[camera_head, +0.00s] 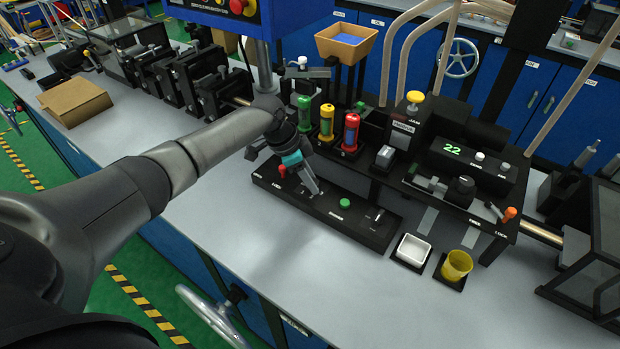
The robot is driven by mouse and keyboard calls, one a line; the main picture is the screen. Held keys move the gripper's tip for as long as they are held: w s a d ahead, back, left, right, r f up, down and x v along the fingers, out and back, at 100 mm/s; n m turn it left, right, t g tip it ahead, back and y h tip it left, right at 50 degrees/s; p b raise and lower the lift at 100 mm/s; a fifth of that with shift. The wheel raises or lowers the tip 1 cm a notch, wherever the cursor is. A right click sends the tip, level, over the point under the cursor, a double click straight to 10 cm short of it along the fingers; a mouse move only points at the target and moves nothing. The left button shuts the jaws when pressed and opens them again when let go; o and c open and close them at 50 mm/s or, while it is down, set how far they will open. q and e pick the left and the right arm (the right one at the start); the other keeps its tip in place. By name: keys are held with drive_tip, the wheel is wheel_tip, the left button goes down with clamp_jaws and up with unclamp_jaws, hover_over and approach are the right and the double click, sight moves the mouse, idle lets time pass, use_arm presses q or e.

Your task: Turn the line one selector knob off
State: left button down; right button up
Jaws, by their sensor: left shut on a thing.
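A long black control panel (335,208) lies along the worktop with white labels too small to read surely. My left gripper (311,186) reaches in from the left and points down at the left half of this panel. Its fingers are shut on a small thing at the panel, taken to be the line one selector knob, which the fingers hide. The knob's pointing direction cannot be seen. A red button (282,170) is just left of the fingers, and a green button (345,202) is to their right. My right gripper is out of view.
Green, yellow and red cylinders (326,120) stand close behind the gripper. A cardboard box (75,101) is at the left. The worktop (290,265) in front of the panel is clear.

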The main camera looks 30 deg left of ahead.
use_arm(q)
drive_tip(key=c, duration=0.5)
unclamp_jaws()
drive_tip(key=shift+r, duration=0.1)
drive_tip(key=p+v, duration=0.2)
drive_tip(key=v, duration=1.3)
drive_tip(key=shift+w+r, duration=0.1)
